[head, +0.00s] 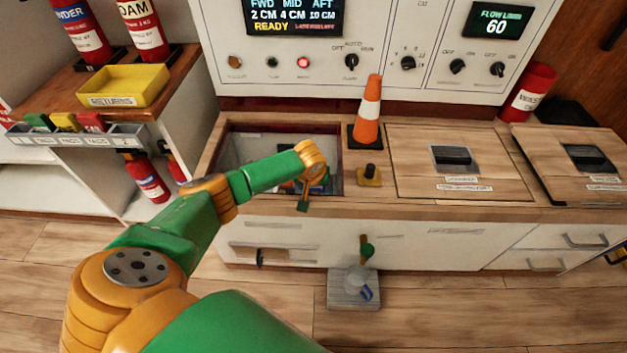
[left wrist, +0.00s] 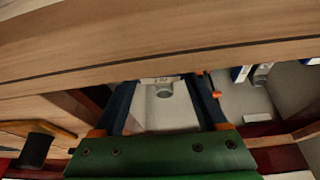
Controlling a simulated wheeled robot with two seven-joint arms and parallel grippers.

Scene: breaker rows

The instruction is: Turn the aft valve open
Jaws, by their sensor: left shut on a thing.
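My left gripper (head: 318,180) reaches down into the right end of the open well (head: 240,150) in the counter, and the arm partly hides it in the head view. In the left wrist view its two dark blue fingers (left wrist: 162,88) are around a pale fitting with a grey round part (left wrist: 165,90), which I take to be the aft valve. How the fingers touch its handle is hidden. Other fittings with blue parts (left wrist: 240,73) stand beside it in the well. The panel display (head: 295,18) reads FWD, MID, AFT with 2, 4 and 10 CM, and READY.
An orange cone (head: 368,112) stands behind the well's right corner. A black knob on a yellow base (head: 369,174) is just right of the well. Closed wooden lids (head: 420,150) lie farther right. A yellow tray (head: 122,86) and extinguishers (head: 143,25) are at left.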

